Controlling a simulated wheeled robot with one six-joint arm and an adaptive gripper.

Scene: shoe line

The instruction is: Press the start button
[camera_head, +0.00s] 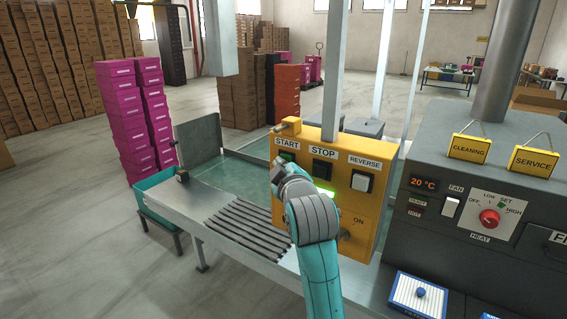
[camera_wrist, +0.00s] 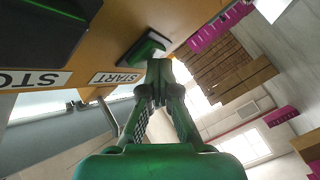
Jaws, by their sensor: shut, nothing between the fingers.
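The yellow control panel (camera_head: 340,215) stands upright beside the conveyor, with START, STOP and REVERSE labels. In the wrist view the green start button (camera_wrist: 146,48) shows in a dark housing beside the upside-down START label (camera_wrist: 115,78). My gripper (camera_wrist: 158,68) is shut and empty, its fingertips at or very close to this button; I cannot tell if they touch. In the head view my gripper (camera_head: 283,164) is in front of the panel's left part, under the START label (camera_head: 287,144), and hides the start button.
The stop button (camera_head: 322,169) is just right of my gripper, and the reverse button (camera_head: 361,181) is farther right. A green light glows below the stop button. The metal conveyor (camera_head: 215,208) runs below. A dark heater machine (camera_head: 450,190) stands at right. Pink boxes (camera_head: 128,120) are stacked at left.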

